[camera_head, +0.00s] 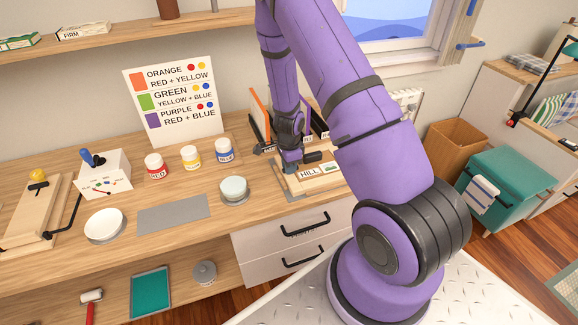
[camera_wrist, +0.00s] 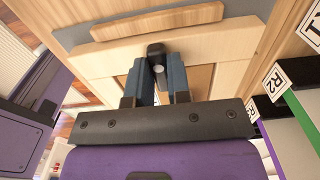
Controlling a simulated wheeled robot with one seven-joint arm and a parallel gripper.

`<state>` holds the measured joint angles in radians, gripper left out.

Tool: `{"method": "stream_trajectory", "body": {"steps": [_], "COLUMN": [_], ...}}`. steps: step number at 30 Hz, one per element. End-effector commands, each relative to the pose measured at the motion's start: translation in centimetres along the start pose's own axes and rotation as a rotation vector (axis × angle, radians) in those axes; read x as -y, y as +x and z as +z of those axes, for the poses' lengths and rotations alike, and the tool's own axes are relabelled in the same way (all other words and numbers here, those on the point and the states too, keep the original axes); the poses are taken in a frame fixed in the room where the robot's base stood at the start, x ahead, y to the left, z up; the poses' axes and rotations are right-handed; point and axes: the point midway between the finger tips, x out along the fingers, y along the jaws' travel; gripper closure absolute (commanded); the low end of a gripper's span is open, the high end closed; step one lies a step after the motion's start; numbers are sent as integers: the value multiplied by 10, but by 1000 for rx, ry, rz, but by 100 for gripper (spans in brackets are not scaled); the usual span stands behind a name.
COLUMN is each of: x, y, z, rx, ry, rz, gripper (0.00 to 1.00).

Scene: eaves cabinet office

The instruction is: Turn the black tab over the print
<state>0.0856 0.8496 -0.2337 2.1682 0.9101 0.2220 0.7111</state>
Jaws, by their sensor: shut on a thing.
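A wooden frame or board (camera_head: 297,186) lies on the bench, with a print reading HILL (camera_head: 308,172) and a small green picture on it. My gripper (camera_head: 290,167) reaches down at its left side, with the contact partly hidden. In the wrist view, the two blue fingers of my gripper (camera_wrist: 158,68) are shut on the black tab (camera_wrist: 155,48), which has a rounded end and stands out from the pale wood. Another small black piece (camera_head: 313,156) shows at the far edge of the frame; I cannot tell what it is.
Upright dividers (camera_head: 260,115) with labels stand close behind my gripper; labelled R2 (camera_wrist: 273,82) in the wrist view. A round tin (camera_head: 234,189) and a grey mat (camera_head: 172,214) lie to the left. Drawers (camera_head: 300,232) are below the bench edge.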

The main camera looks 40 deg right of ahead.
Motion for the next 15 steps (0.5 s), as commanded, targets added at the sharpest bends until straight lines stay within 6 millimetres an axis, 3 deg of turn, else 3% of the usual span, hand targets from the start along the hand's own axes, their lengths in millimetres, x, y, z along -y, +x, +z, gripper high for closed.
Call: {"method": "stream_trajectory", "body": {"steps": [14, 15], "x": [0, 0], "y": [0, 0], "z": [0, 0], "rx": [1, 1], "ry": [17, 17], "rz": [0, 0], "gripper": [100, 80]}}
